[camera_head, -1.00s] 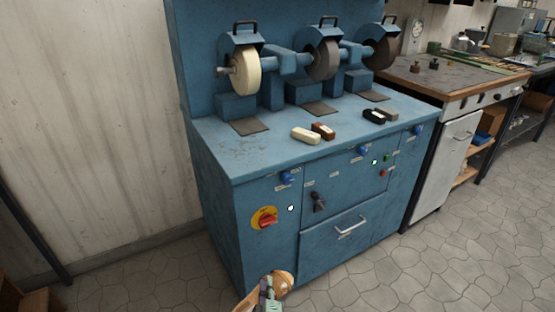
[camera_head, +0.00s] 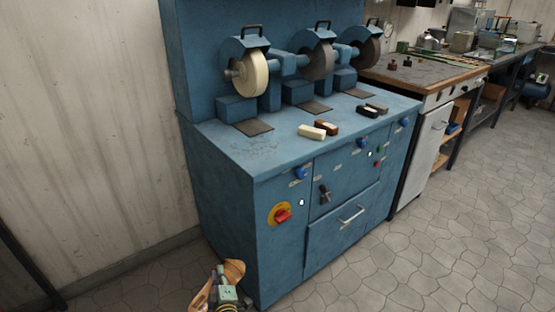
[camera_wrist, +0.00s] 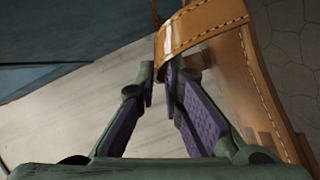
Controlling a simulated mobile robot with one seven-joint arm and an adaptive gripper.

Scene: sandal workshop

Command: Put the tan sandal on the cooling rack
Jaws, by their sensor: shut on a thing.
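The tan sandal (camera_wrist: 205,22) is in my gripper (camera_wrist: 158,85). In the wrist view its stitched strap passes by the fingertips and its long stitched edge runs down the right side. The far part of the sandal is cut off by the picture edge. In the head view the sandal (camera_head: 234,270) shows at the bottom, partly behind my gripper (camera_head: 226,284), in front of the blue cabinet's lower left corner. My gripper is shut on the sandal's strap. I see no cooling rack that I can make out.
A blue grinding cabinet (camera_head: 262,180) with several wheels stands close ahead. Polishing bars (camera_head: 312,132) lie on its top. A workbench (camera_head: 420,72) and further benches stand to the right. The stone floor (camera_head: 440,230) at right is clear. A pale wall (camera_head: 90,120) is on the left.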

